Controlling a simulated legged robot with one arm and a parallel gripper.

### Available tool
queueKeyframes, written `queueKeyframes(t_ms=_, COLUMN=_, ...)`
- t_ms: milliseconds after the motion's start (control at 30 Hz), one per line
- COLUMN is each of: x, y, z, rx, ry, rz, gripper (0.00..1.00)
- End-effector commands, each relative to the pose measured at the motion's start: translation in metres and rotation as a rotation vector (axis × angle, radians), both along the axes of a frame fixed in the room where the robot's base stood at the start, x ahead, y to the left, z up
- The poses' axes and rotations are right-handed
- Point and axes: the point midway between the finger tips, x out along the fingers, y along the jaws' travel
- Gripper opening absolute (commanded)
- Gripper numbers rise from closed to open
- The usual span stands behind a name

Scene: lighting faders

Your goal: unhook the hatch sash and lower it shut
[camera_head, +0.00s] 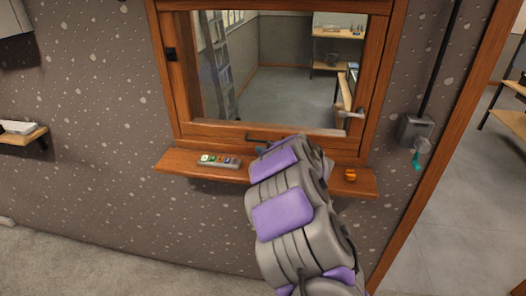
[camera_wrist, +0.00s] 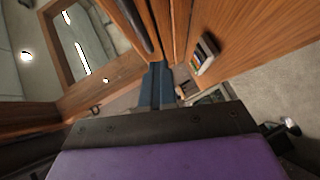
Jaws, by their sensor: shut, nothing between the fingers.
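The hatch sash (camera_head: 262,129) is a wooden-framed pane in the wall, with another room seen through it. A dark bar handle (camera_head: 262,138) is on its lower rail; a dark handle also shows close by in the wrist view (camera_wrist: 140,28). A metal lever-like fitting (camera_head: 350,113) is at the sash's lower right; I cannot tell whether it is the hook. My gripper (camera_head: 260,149) is mostly hidden behind my wrist, just below the handle. In the wrist view its blue fingers (camera_wrist: 155,86) are shut and empty, seemingly apart from the handle.
A wooden ledge (camera_head: 180,160) runs below the hatch. It carries a small box with coloured buttons or faders (camera_head: 218,160) left of my gripper and an orange object (camera_head: 350,175) to the right. A grey wall box (camera_head: 415,130) is further right, beside a doorway.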

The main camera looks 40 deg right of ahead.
Motion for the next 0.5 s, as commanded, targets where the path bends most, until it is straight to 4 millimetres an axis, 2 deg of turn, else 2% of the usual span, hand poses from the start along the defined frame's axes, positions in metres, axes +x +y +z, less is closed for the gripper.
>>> queueKeyframes(t_ms=500, x=0.0001, y=-0.0036, z=-0.001, rx=0.003, ry=0.0, rz=0.0, gripper=0.01)
